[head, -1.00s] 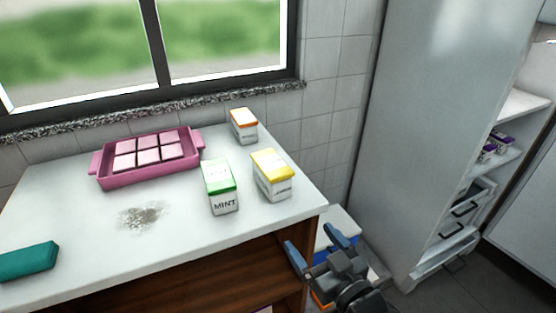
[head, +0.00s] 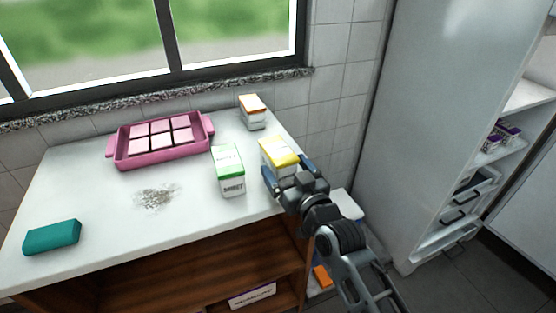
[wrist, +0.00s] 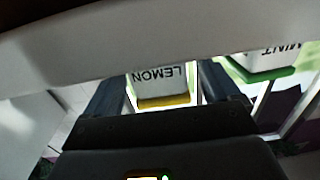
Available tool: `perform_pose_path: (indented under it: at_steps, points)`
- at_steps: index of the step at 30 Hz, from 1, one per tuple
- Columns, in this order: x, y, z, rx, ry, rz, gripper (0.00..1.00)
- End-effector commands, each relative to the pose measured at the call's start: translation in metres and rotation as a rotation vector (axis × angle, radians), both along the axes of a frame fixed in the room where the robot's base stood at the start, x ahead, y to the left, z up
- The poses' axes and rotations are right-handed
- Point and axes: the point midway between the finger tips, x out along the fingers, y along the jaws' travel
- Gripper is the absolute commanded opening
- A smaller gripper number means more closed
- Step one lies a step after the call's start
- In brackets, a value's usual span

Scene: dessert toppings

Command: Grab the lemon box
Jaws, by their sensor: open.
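The lemon box (head: 279,152), white with a yellow top, stands upright at the right front part of the white counter. In the wrist view the lemon box (wrist: 160,82) shows upside down, its LEMON label readable, between the two dark fingers. My gripper (head: 284,176) is open at the box, with one finger on its left side and one on its right. In the wrist view my gripper (wrist: 163,92) shows a finger on each side of the box. I cannot tell whether either finger touches it.
A mint box (head: 229,170) with a green top stands close on the left. An orange-topped box (head: 252,112) stands behind. A pink tray (head: 112,150) of pink squares, a teal block (head: 52,237) and a grey speckled patch (head: 156,197) lie further left.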

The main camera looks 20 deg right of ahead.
Motion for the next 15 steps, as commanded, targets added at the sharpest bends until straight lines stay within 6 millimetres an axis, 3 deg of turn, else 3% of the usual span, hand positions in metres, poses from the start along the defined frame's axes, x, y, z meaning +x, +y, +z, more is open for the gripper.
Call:
perform_pose_path:
  at_steps: [6,15]
  points:
    - [0.027,0.001,0.000,0.001,-0.001,0.000,0.89]
    - [0.032,0.001,0.000,-0.001,0.000,0.000,0.89]
